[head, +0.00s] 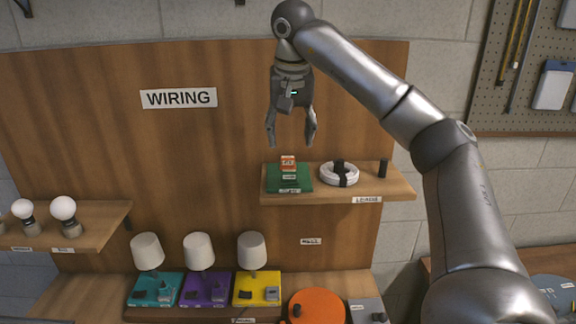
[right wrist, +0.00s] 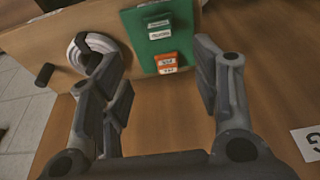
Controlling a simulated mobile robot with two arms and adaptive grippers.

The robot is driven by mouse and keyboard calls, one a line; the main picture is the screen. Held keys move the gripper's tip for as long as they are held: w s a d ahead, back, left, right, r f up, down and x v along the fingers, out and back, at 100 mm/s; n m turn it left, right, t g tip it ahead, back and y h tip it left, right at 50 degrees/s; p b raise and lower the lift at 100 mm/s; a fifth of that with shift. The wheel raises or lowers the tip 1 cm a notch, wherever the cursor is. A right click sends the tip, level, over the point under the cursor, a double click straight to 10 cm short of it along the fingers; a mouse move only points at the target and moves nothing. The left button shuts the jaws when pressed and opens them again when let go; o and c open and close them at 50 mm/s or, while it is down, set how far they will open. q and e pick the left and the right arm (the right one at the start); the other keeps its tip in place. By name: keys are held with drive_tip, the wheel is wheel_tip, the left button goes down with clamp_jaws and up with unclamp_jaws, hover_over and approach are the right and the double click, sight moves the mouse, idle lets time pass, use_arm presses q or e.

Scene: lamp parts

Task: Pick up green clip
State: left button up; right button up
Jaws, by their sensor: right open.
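A green tray (head: 273,180) lies on the upper right shelf, with small labelled pieces on it. What looks like the green clip (head: 289,176) sits just in front of an orange clip (head: 288,162); its outline blends into the tray. In the right wrist view the green clip (right wrist: 160,35) is beside the orange clip (right wrist: 167,63) on the green tray (right wrist: 136,30). My right gripper (head: 291,143) is open and empty, pointing down above the tray, fingers apart and touching nothing. My left gripper is not in view.
A white cable coil (head: 339,174) and a black cylinder (head: 383,169) stand on the same shelf (head: 400,188), right of the tray. The wooden back panel (head: 100,150) rises behind. Lamps on coloured bases and an orange disc (head: 318,305) are lower down.

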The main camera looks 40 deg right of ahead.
sight(289, 171)
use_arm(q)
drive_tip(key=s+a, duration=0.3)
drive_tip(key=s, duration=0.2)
use_arm(e)
drive_tip(key=x, duration=0.4)
drive_tip(key=shift+s+a+f, duration=0.15)
drive_tip(key=shift+s+a, duration=0.05)
drive_tip(key=shift+s, duration=0.05)
drive_tip(key=shift+w+d+f+p, duration=0.15)
drive_tip(key=shift+f+p, duration=0.15)
drive_tip(key=shift+f, duration=0.05)
drive_tip(key=shift+p+x, duration=1.15)
drive_tip(key=shift+a+p+x, duration=0.2)
drive_tip(key=shift+p+x, duration=0.15)
drive_tip(key=shift+x, duration=0.75)
drive_tip(key=shift+d+f, duration=0.15)
drive_tip(key=shift+f, duration=0.3)
drive_tip(key=c, duration=0.3)
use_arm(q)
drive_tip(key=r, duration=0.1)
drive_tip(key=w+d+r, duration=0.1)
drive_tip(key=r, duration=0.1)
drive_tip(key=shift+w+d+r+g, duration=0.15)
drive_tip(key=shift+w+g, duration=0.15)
use_arm(e)
drive_tip(key=c, duration=0.6)
